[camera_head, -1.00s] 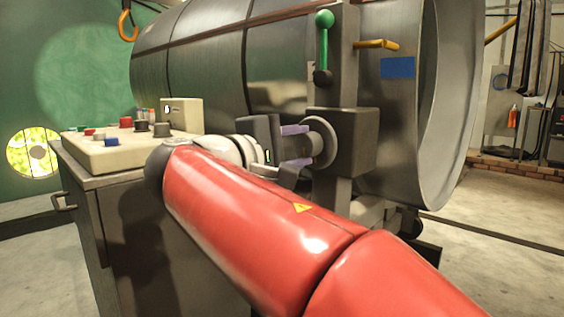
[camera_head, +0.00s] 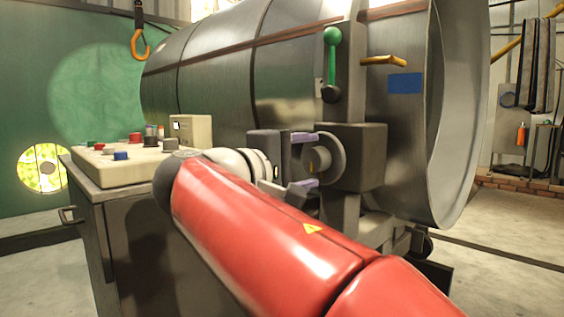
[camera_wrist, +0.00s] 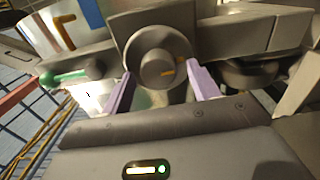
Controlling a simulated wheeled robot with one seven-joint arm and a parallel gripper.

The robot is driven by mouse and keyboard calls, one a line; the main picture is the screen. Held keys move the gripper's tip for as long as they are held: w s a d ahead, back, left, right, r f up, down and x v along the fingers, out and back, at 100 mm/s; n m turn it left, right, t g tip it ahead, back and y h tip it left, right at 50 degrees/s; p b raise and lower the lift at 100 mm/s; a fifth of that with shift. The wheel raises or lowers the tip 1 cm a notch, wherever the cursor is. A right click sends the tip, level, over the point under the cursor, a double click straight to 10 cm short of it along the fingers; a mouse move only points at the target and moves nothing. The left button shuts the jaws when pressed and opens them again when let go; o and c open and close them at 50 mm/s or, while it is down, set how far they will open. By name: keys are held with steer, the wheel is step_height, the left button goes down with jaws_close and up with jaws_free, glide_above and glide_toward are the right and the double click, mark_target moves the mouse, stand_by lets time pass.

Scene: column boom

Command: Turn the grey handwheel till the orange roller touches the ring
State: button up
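The grey handwheel (camera_head: 328,160) is a round disc with a small yellow mark on its face, on a dark grey block (camera_head: 365,155). It also shows in the wrist view (camera_wrist: 160,58). My gripper (camera_head: 304,161) is open, its purple fingers spread above and below the wheel's hub in the head view. In the wrist view my gripper (camera_wrist: 160,88) has one finger to each side of the wheel's lower part. I cannot tell whether either finger touches it. A large steel cylinder ends in a flared rim (camera_head: 462,110). I cannot make out an orange roller.
A green lever (camera_head: 332,60) and a yellow-orange handle (camera_head: 384,60) stand above the wheel. A control cabinet (camera_head: 125,165) with several buttons is at left. An orange hook (camera_head: 139,45) hangs at upper left. Open floor (camera_head: 510,225) lies to the right.

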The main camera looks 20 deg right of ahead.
steer(key=v, duration=0.8)
steer(key=shift+p, duration=0.35)
steer(key=shift+d, duration=0.1)
steer(key=s+d+f+y+p, duration=0.1)
steer(key=s+f+y+p, duration=0.15)
steer(key=f, duration=0.25)
steer(key=s+d+f+g+y+p, duration=0.1)
steer(key=f+y+p, duration=0.1)
steer(key=f+y, duration=0.15)
steer(key=s+d+f+y+p, duration=0.1)
steer(key=s+f+y+p, duration=0.1)
steer(key=f, duration=0.4)
steer(key=s+a+f+m+y+p, duration=0.3)
steer(key=s+a+f+m+y, duration=0.1)
steer(key=f+y, duration=0.5)
steer(key=s+a+f, duration=0.1)
steer(key=a, duration=0.1)
steer(key=shift+s+a+p, duration=0.25)
steer(key=shift+a+p, duration=0.1)
steer(key=shift+a, duration=0.05)
steer(key=shift+r, duration=0.1)
